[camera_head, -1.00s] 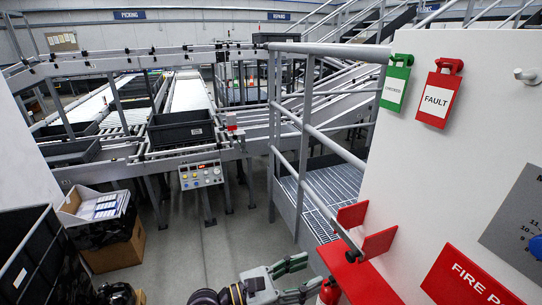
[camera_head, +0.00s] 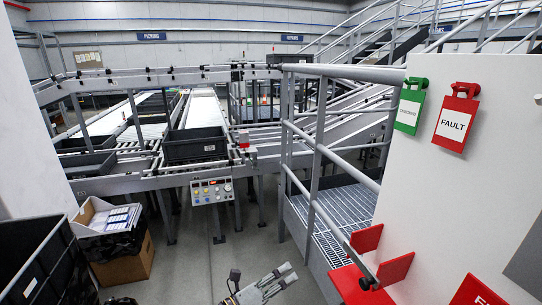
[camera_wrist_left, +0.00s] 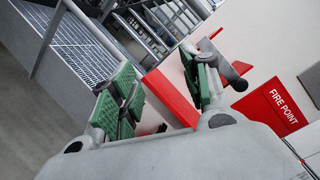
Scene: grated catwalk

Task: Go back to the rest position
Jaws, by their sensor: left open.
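My left gripper (camera_head: 286,277) shows at the bottom middle of the head view, cut by the frame's lower edge. Its fingers look grey there. In the left wrist view the gripper (camera_wrist_left: 160,90) has two green-padded fingers spread well apart, with nothing between them. Behind the fingers are a red bracket (camera_wrist_left: 170,98) and the red FIRE POINT sign (camera_wrist_left: 272,106). My right gripper is in neither view.
A red bracket (camera_head: 365,262) sticks out low on the white panel (camera_head: 440,190), beside the railing (camera_head: 318,150). FAULT (camera_head: 456,118) and green (camera_head: 410,106) tags hang above. A conveyor with a black crate (camera_head: 194,145) stands ahead. A carton (camera_head: 125,262) is at left.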

